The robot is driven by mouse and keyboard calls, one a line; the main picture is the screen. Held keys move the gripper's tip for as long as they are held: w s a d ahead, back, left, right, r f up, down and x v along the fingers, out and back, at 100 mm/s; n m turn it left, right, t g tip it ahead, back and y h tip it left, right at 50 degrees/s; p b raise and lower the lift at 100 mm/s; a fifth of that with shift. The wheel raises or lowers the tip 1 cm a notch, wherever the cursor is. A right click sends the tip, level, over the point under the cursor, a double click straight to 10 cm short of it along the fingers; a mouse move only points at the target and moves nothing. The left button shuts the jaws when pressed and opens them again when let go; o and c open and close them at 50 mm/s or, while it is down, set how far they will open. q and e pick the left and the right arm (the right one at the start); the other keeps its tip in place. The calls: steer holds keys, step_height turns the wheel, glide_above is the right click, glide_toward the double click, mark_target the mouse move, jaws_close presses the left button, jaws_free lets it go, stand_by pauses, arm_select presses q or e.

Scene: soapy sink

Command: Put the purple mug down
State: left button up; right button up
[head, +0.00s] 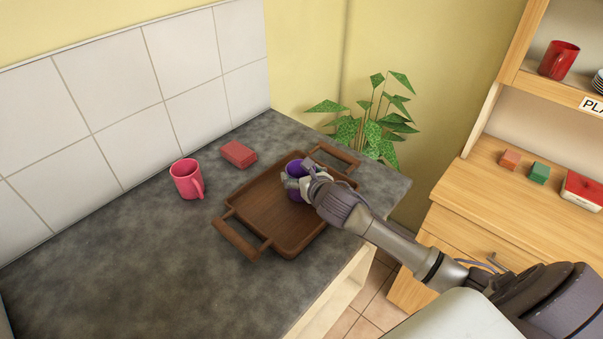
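The purple mug (288,174) is over the far part of a brown wooden tray (262,213) on the dark counter. My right gripper (297,184) reaches in from the right and covers much of the mug. Its fingers are at the mug and appear closed around it, though the fingertips are partly hidden. I cannot tell whether the mug's base touches the tray. My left gripper is not in view.
A pink mug (186,180) and a red block (239,154) stand left of the tray on the counter (120,245). The near-left counter is clear. A potted plant (375,125) is behind the counter's far end. A wooden shelf unit (470,195) stands at right.

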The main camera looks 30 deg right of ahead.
steer(key=shift+o, duration=1)
steer(key=b+v, duration=0.1)
steer(key=v, duration=1.1)
steer(key=shift+r, duration=0.2)
steer(key=shift+f, duration=0.1)
